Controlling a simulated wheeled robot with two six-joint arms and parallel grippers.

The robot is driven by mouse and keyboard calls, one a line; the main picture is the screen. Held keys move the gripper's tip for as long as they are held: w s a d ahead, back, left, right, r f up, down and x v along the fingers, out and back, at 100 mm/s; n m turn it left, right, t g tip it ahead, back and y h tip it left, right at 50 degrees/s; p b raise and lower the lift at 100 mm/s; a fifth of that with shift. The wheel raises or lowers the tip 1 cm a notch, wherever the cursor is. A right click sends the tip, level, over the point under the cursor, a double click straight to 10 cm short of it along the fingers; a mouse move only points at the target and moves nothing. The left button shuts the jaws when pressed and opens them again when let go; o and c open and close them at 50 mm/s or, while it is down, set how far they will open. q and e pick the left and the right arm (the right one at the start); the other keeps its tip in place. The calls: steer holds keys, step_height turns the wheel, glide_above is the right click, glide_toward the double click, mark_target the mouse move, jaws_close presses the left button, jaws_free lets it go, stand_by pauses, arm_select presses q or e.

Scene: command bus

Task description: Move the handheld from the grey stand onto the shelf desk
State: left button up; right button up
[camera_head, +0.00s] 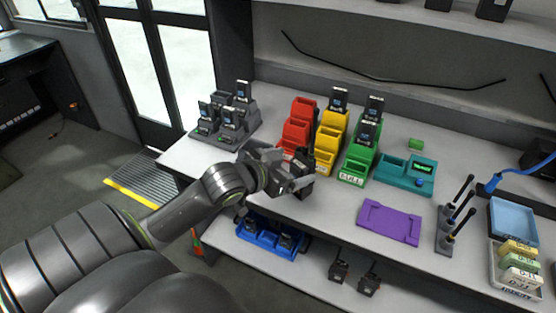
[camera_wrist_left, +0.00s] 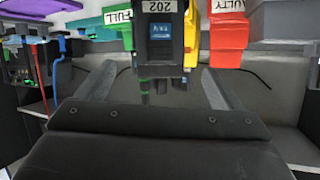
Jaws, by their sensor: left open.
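The grey stand (camera_head: 240,125) is at the left end of the shelf desk (camera_head: 335,218), with several black handhelds in it. My left gripper (camera_head: 290,172) is to the right of the stand, over the desk's front part. Its fingers are open. A black handheld (camera_head: 304,190) is at the fingers, near the desk's front edge. In the left wrist view this handheld (camera_wrist_left: 165,55) shows upside down, with a 202 label and a lit screen, between the spread fingers. Whether it touches the desk is hidden. My right gripper is not in view.
Red (camera_head: 297,130), yellow (camera_head: 331,135) and green (camera_head: 358,160) stands are behind the gripper. A teal tray (camera_head: 397,172) and a purple mat (camera_head: 388,222) lie to the right. A blue tray (camera_head: 262,238) sits on the lower shelf. Desk in front of the green stand is clear.

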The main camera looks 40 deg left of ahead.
arm_select(q)
steer(key=v, duration=0.5)
steer(key=shift+p, duration=0.3)
steer(key=shift+w, duration=0.1)
